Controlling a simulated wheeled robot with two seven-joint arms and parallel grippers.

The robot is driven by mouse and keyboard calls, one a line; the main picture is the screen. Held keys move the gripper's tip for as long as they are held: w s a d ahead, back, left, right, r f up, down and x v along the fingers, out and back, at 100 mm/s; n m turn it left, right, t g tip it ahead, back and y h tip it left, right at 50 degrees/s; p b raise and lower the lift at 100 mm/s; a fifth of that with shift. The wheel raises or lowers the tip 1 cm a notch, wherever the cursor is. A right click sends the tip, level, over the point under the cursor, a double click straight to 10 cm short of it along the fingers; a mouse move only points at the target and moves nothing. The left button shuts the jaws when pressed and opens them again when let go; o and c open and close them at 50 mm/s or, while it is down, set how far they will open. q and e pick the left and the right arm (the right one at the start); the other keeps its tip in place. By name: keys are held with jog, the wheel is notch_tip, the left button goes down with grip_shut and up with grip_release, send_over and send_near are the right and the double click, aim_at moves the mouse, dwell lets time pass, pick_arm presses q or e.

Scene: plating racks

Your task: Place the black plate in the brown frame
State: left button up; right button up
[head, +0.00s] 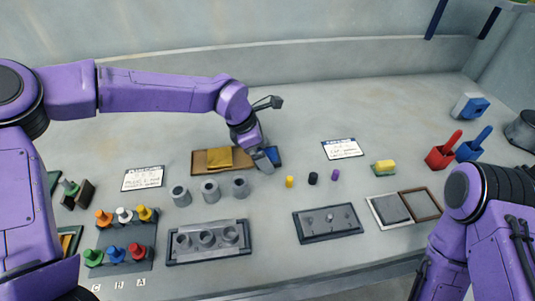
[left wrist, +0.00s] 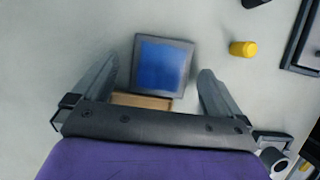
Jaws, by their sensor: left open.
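A square piece with a blue face and dark grey-black rim (left wrist: 163,66) lies by the end of a brown tray (left wrist: 142,102). In the head view its blue part (head: 274,156) shows beside my left gripper (head: 264,161), which hides the rest. My left gripper (left wrist: 160,88) is open above it, one finger on each side, apparently holding nothing. A brown frame (head: 434,212) with a grey inside lies at the right. Beside it is a white frame (head: 373,213) with a dark grey plate (head: 391,208). I see no plainly black plate. My right gripper is out of view.
A yellow piece (head: 219,157) lies on the brown tray (head: 199,161). Grey rings (head: 210,190), small cylinders (head: 313,178), a grey peg plate (head: 328,222), a ring rack (head: 208,241) and coloured pegs (head: 116,254) stand nearby. Red (head: 441,156) and blue (head: 469,150) holders stand far right.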

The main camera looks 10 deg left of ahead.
pick_arm(q)
jog(key=shift+d+f, duration=0.15)
jog(key=shift+f, duration=0.05)
jog(key=c, duration=1.7)
jog(key=shift+w+r, duration=0.1)
jog(key=shift+r, duration=0.5)
jog(key=shift+c, duration=0.2)
jog(key=s+d+r+b, duration=0.3)
jog(key=s+d+r, duration=0.3)
jog(key=s+r, duration=0.5)
jog(key=shift+s+r+b, duration=0.4)
jog(key=shift+s, duration=0.45)
